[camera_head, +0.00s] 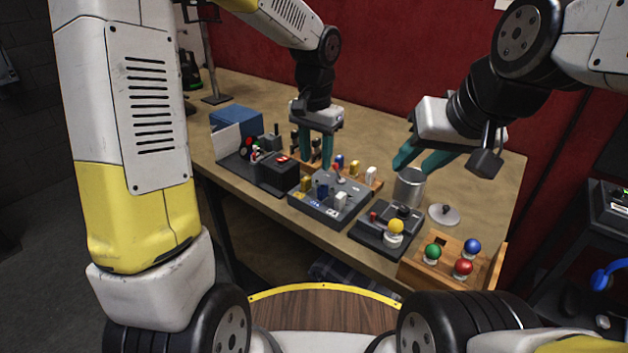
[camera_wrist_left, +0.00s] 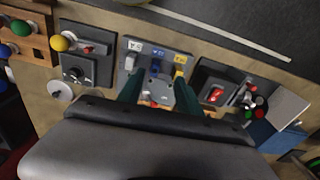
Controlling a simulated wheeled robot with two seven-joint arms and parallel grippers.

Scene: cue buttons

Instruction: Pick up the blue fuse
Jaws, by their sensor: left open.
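A blue fuse (camera_head: 322,191) stands in the grey panel (camera_head: 326,211), between a yellow fuse (camera_head: 305,184) and a white fuse (camera_head: 340,200). It also shows in the left wrist view (camera_wrist_left: 155,68). A second blue piece (camera_head: 339,160) stands behind the panel, by a wooden rack, close to my left gripper. My left gripper (camera_head: 317,162) points down, open and empty, over the back of the panel. In the wrist view its teal fingers (camera_wrist_left: 171,95) are spread, with the blue fuse beyond them. My right gripper (camera_head: 424,161) is open and empty above a metal can.
The metal can (camera_head: 409,188) and a round lid (camera_head: 443,214) stand right of the panel. A yellow-knobbed box (camera_head: 387,232) and a wooden box with coloured balls (camera_head: 453,262) are at front right. A dark switch box (camera_head: 277,174) is left.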

